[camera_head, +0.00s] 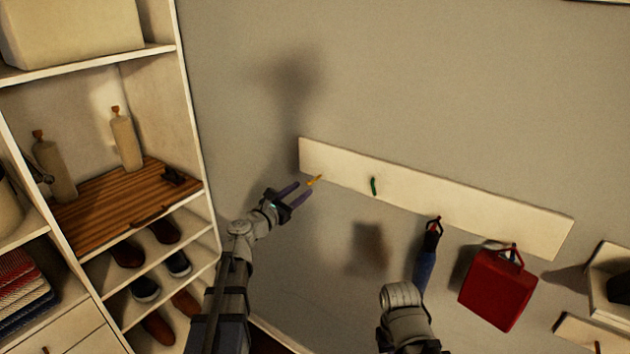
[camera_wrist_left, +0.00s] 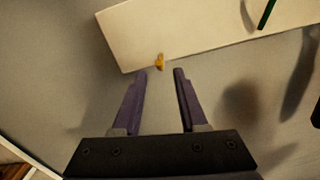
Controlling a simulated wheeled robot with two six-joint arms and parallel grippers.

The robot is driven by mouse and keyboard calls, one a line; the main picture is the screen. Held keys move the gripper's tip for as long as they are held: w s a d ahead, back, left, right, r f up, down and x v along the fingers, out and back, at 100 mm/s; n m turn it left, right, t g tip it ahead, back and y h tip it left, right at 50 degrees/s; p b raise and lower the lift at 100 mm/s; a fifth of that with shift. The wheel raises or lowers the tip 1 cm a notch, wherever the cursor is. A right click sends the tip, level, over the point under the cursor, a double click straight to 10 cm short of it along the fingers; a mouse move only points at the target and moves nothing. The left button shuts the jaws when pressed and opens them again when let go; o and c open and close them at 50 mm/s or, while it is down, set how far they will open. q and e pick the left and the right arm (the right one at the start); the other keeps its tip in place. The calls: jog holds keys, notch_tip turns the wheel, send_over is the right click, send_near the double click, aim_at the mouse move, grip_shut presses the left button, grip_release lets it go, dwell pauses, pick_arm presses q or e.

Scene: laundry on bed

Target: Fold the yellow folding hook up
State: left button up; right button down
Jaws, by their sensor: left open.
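The yellow folding hook (camera_head: 314,181) sticks out from the left part of a white wall board (camera_head: 480,210). In the left wrist view the yellow hook (camera_wrist_left: 160,62) lies near the board's lower edge, ahead of the gap between my fingers. My left gripper (camera_head: 299,192) is open and empty, its purple fingertips just left of and below the hook. The left wrist view shows both fingers (camera_wrist_left: 163,72) spread, apart from the hook. My right arm is at the lower middle of the head view; its gripper jaws cannot be made out clearly.
A green hook (camera_head: 373,186) is on the board right of the yellow one. A blue item (camera_head: 426,265) and a red bag (camera_head: 498,288) hang further right. A shelf unit with bottles (camera_head: 125,140) and shoes (camera_head: 177,262) stands at left. The wall above the board is clear.

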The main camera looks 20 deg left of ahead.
aim_at(313, 181)
pick_arm(q)
jog(key=x, duration=0.7)
jog(key=shift+f, duration=0.1)
jog(key=shift+s, duration=0.1)
grip_shut()
dwell(1.1)
